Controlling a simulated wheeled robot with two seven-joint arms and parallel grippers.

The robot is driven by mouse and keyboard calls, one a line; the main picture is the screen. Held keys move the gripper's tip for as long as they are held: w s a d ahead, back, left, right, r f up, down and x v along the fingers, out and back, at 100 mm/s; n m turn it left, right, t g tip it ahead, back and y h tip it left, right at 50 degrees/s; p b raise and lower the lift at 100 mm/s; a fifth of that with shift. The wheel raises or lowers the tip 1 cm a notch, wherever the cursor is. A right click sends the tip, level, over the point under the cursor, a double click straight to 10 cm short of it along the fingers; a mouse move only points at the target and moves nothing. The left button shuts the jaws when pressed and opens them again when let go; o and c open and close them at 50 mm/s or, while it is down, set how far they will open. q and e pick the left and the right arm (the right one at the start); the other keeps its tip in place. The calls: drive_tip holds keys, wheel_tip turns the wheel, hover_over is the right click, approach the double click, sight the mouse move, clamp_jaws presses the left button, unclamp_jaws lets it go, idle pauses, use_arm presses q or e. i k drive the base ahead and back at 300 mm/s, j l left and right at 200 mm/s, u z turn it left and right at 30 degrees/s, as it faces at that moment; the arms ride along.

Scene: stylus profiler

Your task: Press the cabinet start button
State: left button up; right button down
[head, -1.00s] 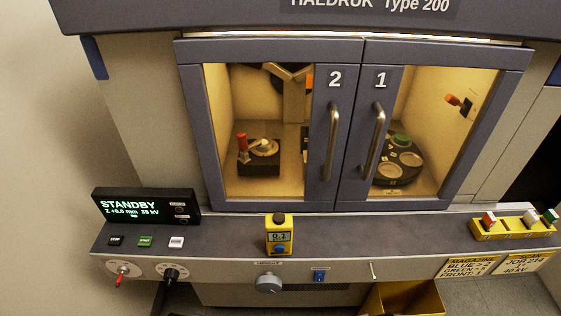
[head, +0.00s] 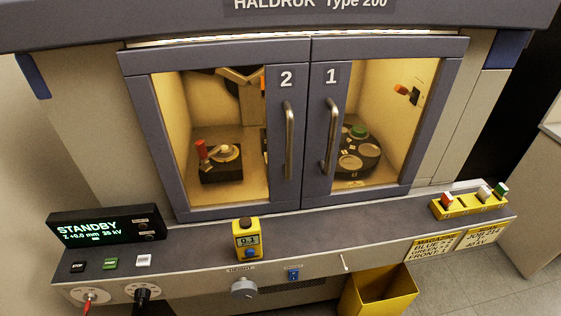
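The cabinet (head: 75,110) has two closed glass doors, marked 2 and 1, with vertical handles. On the left of its front ledge are three small buttons: a black one (head: 78,266), a green one (head: 110,263) and a white one (head: 143,260). The black one seems to read STOP; the green one's label is too small to read surely, but it is the likely start button by colour. The display (head: 105,229) behind them reads STANDBY, Z +0.0 mm 35 kV. Neither of my grippers shows in the head view.
A yellow meter (head: 247,239) reading 0.1 stands mid-ledge. A yellow rack (head: 470,207) with coloured pieces sits at the ledge's right. A red-tipped switch (head: 88,299), a black knob (head: 146,293) and a grey knob (head: 244,288) are on the front panel. A yellow bin (head: 380,293) stands below.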

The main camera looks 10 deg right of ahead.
sight(110, 263)
drive_tip(key=u, duration=1.15)
drive_tip(key=z, duration=1.65)
drive_tip(key=u, duration=1.6)
drive_tip(key=k+j, duration=0.05)
